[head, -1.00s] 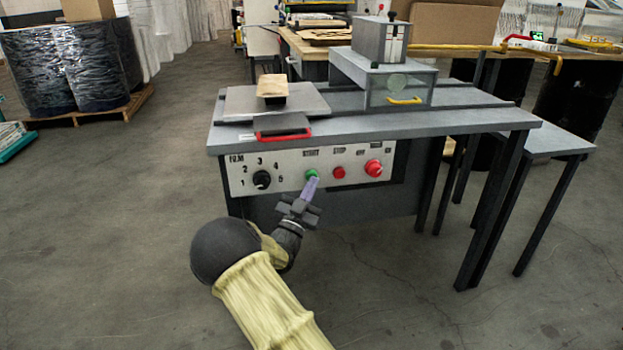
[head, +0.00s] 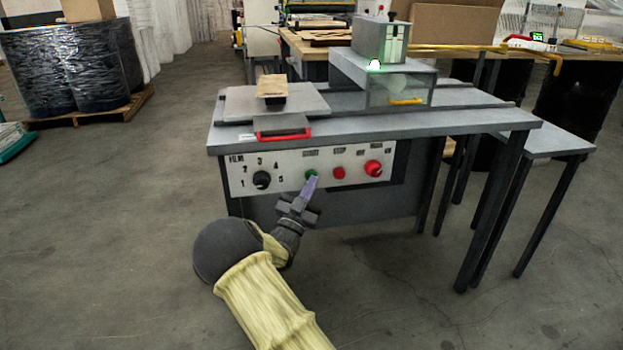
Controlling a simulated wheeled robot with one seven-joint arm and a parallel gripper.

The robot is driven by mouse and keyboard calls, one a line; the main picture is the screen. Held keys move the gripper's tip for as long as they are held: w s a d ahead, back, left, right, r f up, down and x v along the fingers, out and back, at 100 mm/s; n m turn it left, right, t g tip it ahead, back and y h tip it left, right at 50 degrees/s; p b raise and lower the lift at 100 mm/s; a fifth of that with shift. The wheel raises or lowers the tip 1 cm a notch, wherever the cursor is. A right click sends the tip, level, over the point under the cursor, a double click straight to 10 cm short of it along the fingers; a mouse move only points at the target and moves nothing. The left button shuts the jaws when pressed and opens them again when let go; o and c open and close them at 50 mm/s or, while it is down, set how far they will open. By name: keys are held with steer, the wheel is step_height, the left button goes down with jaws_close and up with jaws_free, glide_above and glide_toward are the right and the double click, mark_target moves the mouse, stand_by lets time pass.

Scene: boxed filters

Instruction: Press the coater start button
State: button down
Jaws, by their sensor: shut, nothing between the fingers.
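The coater is a grey table machine with a white front panel (head: 290,168). The green start button (head: 312,174) sits on the panel under a START label. My gripper (head: 312,184) is shut and empty, its tip just below and partly in front of the green button. I cannot tell whether the tip touches it. A red stop button (head: 338,173), a larger red knob (head: 373,168) and a black dial (head: 261,180) are on the same panel. A green-white lamp (head: 375,65) glows on the clear-sided housing (head: 400,88) on top of the coater.
A plate with a red handle (head: 283,134) lies on the coater, with a tan block (head: 271,86) on it. A lower side table (head: 550,143) stands at right. Wrapped drums (head: 70,65) on a pallet stand back left.

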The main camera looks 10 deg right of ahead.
steer(key=shift+s, duration=0.95)
steer(key=s, duration=0.5)
steer(key=shift+d, duration=0.1)
stand_by(0.6)
